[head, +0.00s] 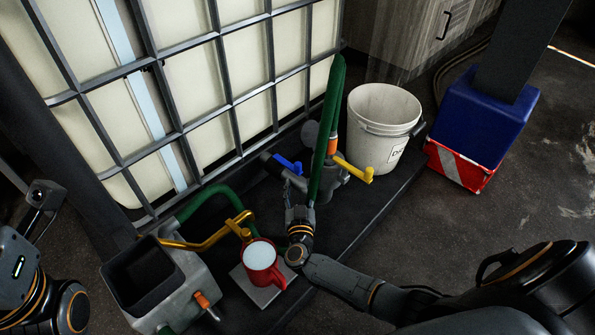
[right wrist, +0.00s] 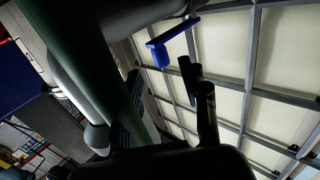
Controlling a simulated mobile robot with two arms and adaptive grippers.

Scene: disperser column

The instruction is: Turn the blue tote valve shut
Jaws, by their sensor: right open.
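The blue tote valve handle (head: 287,163) is low in front of the caged tote (head: 195,85). In the right wrist view the blue handle (right wrist: 172,42) shows beyond my fingertips, with a visible gap. My right gripper (head: 297,188) reaches up from below, close to the handle and beside the green hose (head: 326,130). The handle's mount is partly hidden. Part of my left arm shows at the left edge; its gripper is out of view.
A yellow handle (head: 358,170) is just right of the valve. A white bucket (head: 382,125) stands behind it. A red mug (head: 261,262) sits on a grey plate (head: 256,289) beside a grey basin (head: 150,280) with a yellow pipe. A blue and red post base (head: 485,120) stands right.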

